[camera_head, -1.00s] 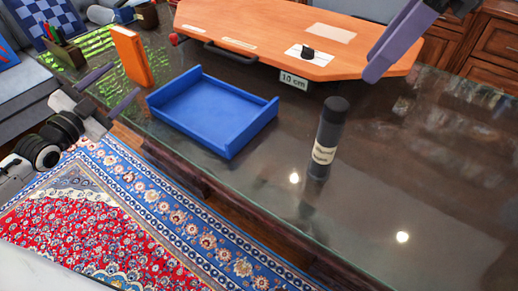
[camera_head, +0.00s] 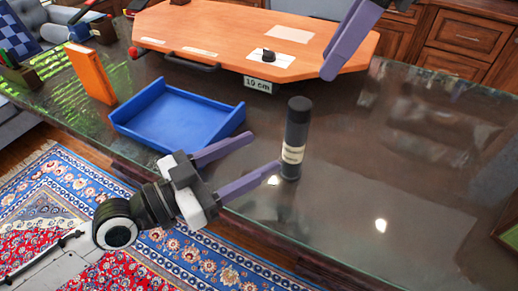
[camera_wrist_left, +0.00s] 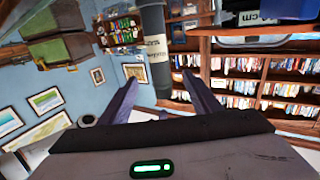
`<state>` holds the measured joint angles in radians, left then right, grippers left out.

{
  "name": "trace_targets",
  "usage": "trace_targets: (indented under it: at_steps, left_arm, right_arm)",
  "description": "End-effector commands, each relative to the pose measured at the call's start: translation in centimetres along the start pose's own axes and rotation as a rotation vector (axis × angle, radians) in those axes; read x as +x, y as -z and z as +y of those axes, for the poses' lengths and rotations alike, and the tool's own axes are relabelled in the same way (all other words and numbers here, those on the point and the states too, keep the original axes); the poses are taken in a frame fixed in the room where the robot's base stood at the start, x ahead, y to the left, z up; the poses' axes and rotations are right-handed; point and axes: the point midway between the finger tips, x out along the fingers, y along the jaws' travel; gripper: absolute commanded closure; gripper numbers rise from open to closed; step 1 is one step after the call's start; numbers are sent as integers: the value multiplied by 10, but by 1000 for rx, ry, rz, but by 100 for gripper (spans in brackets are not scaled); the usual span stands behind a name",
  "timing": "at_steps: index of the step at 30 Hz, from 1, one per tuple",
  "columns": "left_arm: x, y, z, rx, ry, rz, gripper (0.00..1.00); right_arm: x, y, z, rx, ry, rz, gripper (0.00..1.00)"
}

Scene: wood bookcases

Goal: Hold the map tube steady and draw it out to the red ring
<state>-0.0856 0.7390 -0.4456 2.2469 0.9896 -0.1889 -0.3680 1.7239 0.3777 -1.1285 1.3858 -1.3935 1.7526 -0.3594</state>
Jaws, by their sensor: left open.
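The map tube (camera_head: 297,130), dark with a cream label, stands upright on the glossy dark table; no red ring shows on it. My left gripper (camera_head: 265,150) is open and empty, just left of the tube, its fingers pointing at it. In the left wrist view the tube (camera_wrist_left: 154,45) shows ahead, lined up between the two spread fingers (camera_wrist_left: 160,88). I cannot tell whether it is inside the jaws. My right gripper (camera_head: 335,65) hangs over the orange board's right end, clear of the tube; its finger spread cannot be made out.
A blue tray (camera_head: 180,115) lies left of the tube. An orange board (camera_head: 225,35) with a "10 cm" tag (camera_head: 258,85) is behind.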

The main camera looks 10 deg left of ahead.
Motion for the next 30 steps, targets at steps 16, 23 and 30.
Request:
trace_targets:
  at_steps: [16,23,30]
  left_arm:
    - [78,1,1,-3,-2,4,43]
    - [99,0,1,0,-1,0,43]
    - [102,0,1,1,-1,-1,43]
  right_arm:
    - [0,0,0,0,0,0,69]
    - [0,0,0,0,0,0,69]
    - [0,0,0,0,0,0,69]
